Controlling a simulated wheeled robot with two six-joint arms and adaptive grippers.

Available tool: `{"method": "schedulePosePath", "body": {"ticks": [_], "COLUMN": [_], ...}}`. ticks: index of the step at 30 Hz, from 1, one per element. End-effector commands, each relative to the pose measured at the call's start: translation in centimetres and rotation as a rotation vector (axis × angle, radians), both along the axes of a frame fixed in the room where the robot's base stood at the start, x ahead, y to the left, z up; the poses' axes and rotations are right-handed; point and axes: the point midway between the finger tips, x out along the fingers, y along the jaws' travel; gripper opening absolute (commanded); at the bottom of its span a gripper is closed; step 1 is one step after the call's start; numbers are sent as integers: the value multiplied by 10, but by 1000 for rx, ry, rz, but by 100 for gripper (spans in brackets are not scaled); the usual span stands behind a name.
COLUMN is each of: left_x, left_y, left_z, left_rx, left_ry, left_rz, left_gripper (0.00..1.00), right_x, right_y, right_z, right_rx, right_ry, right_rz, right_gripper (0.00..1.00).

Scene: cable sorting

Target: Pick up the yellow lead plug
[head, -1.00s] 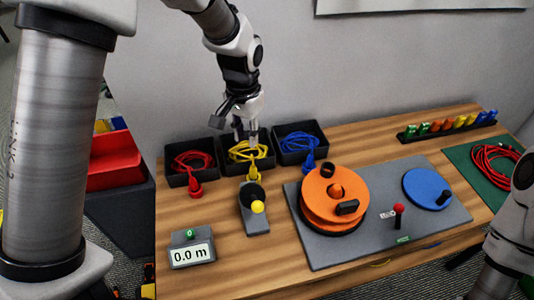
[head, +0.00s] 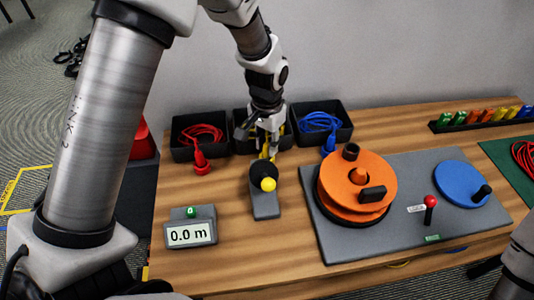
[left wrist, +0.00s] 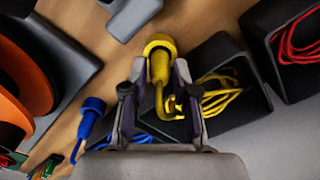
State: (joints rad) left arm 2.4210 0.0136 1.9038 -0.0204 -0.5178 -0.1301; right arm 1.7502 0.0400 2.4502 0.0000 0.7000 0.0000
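The yellow lead plug (left wrist: 160,62) lies between the two fingers of my left gripper (left wrist: 160,72) in the left wrist view. The fingers are parted, one on each side of it, and a narrow gap seems to show beside the plug. In the head view my left gripper (head: 265,138) is low in front of the middle black bin and mostly hides the yellow plug (head: 268,153). Yellow cable (left wrist: 213,95) runs from the plug into the black bin (left wrist: 240,62). My right gripper is out of view.
A red plug (head: 201,163) and a blue plug (head: 328,147) lie on either side. An orange reel (head: 345,195) stands to the right, a length display (head: 190,233) front left.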

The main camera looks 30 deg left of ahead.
Motion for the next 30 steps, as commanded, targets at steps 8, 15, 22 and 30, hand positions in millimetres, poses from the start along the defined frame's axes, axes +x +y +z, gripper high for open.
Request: {"method": "schedulePosePath", "body": {"ticks": [8, 15, 22, 30], "left_x": [0, 0, 0, 2], "left_y": [0, 0, 0, 0], "left_z": [-20, -20, -19, 26], "left_rx": [0, 0, 0, 0], "left_ry": [0, 0, -1, -7], "left_rz": [0, 0, 0, 0], "left_gripper": [28, 0, 0, 0], "right_x": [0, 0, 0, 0], "right_y": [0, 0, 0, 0], "right_z": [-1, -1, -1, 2], "right_rx": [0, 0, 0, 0], "right_ry": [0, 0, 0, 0], "right_rz": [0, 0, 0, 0], "right_gripper": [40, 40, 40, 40]}}
